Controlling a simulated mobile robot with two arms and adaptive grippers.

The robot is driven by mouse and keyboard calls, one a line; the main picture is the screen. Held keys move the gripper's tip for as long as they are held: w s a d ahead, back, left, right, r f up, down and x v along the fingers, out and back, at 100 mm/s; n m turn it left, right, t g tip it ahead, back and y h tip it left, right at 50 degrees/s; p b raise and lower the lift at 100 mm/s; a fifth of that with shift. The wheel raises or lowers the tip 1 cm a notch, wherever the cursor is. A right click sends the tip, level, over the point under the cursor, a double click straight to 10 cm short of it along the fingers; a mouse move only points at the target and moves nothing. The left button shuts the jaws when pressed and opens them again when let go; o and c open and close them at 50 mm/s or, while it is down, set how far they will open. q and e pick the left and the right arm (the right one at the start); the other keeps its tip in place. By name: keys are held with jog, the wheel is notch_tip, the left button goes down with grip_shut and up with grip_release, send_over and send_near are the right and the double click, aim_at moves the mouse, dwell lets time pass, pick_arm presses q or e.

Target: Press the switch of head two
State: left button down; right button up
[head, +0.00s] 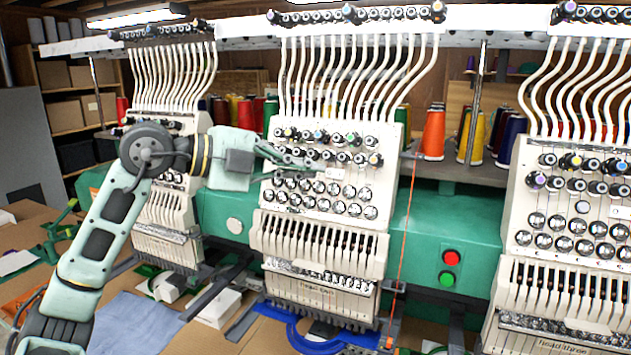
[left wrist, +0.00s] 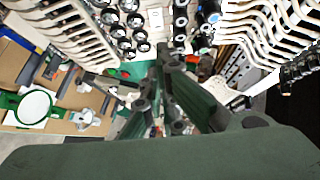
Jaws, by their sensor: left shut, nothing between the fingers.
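Head two (head: 318,255) is the cream middle embroidery head, with rows of dark knobs and round chrome discs on its face. A small white switch plate (head: 333,173) sits on that face between the knobs and the discs. My left gripper (head: 314,166) is shut and empty; its fingertips are just left of the plate, and I cannot tell whether they touch the head. In the left wrist view the shut fingers (left wrist: 172,62) point toward the knobs and discs, and a white plate (left wrist: 155,18) shows beyond them. My right gripper is not in view.
Head three (head: 560,240) stands at the right and another head (head: 165,215) at the left, behind my arm. A red button (head: 451,257) and a green button (head: 447,279) sit on the green body. An orange thread (head: 406,235) hangs right of head two.

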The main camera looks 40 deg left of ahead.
pick_arm(q)
jog(key=s+a+b, duration=0.3)
jog(key=s+a, duration=0.1)
jog(key=a, duration=0.2)
jog(key=shift+r+b, duration=0.35)
jog(key=shift+r, duration=0.05)
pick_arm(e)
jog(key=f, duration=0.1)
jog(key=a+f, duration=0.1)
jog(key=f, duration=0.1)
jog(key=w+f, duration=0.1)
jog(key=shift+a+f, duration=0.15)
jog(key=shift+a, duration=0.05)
pick_arm(q)
jog(key=shift+s, duration=0.1)
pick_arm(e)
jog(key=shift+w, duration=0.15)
